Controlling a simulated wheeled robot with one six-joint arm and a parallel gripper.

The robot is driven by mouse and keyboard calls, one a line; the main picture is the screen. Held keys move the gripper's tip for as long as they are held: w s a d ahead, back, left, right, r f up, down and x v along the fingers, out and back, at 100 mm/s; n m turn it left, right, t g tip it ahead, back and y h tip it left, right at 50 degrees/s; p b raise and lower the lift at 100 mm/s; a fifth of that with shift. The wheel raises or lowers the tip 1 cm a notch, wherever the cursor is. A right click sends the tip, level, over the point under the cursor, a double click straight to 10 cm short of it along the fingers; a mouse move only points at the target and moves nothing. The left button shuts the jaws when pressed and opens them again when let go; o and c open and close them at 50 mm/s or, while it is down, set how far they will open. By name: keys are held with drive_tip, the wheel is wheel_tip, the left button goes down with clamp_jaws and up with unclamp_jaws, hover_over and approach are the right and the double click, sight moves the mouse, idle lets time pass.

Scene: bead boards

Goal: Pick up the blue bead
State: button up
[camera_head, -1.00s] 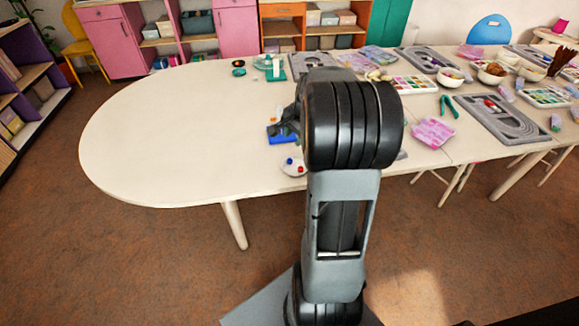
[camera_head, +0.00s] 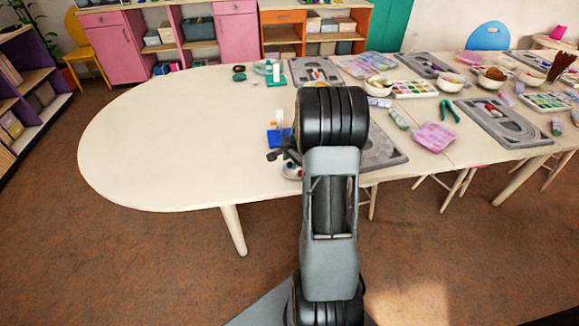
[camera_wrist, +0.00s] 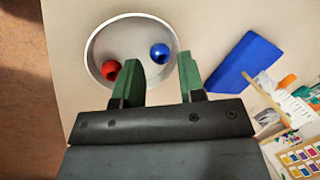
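The blue bead (camera_wrist: 159,53) lies in a round white dish (camera_wrist: 97,40) in the wrist view, in the right part of the dish. A red bead (camera_wrist: 111,69) lies in the same dish to the left, near the rim. My gripper (camera_wrist: 158,62) is open and empty, with its two green fingers apart. In the picture, the blue bead shows between and just beyond the fingertips. I cannot tell the height of the fingers above the dish. In the head view, my arm hides most of the dish (camera_head: 287,174).
A blue block (camera_wrist: 243,62) lies right of the dish in the wrist view, with bottles or tubes beyond it. A grey bead board (camera_head: 385,155) lies right of my arm. The left part of the table (camera_head: 160,140) is clear.

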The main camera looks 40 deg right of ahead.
drive_tip(key=shift+x, duration=1)
drive_tip(key=shift+s, duration=0.1)
drive_tip(key=shift+c, duration=0.4)
